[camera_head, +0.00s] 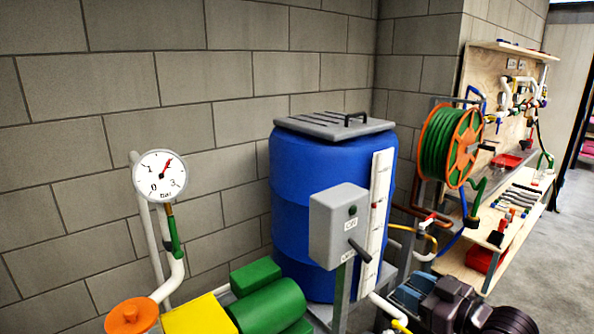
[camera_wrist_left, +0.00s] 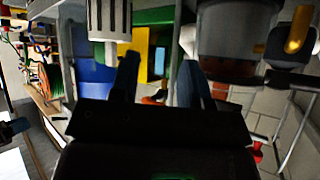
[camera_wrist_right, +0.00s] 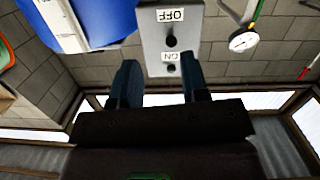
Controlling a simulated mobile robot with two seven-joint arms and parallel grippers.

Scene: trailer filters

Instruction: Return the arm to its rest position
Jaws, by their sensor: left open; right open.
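My right gripper (camera_head: 408,298) is low at the right of the head view, in front of the blue barrel (camera_head: 290,200) and right of the grey switch box (camera_head: 328,228). In the right wrist view its two fingers (camera_wrist_right: 158,85) are apart with nothing between them. The switch box (camera_wrist_right: 168,30), with OFF and ON labels upside down, lies beyond them, apparently not touched. My left gripper is outside the head view. In the left wrist view its fingers (camera_wrist_left: 160,85) are apart and empty, near filter-like housings (camera_wrist_left: 240,35).
A pressure gauge (camera_head: 160,175) on a white pipe, an orange knob (camera_head: 132,315) and a green pump (camera_head: 268,305) stand at the left. A green hose reel (camera_head: 450,145) and a tool shelf (camera_head: 510,225) are at the right. The floor (camera_head: 550,280) at the far right is clear.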

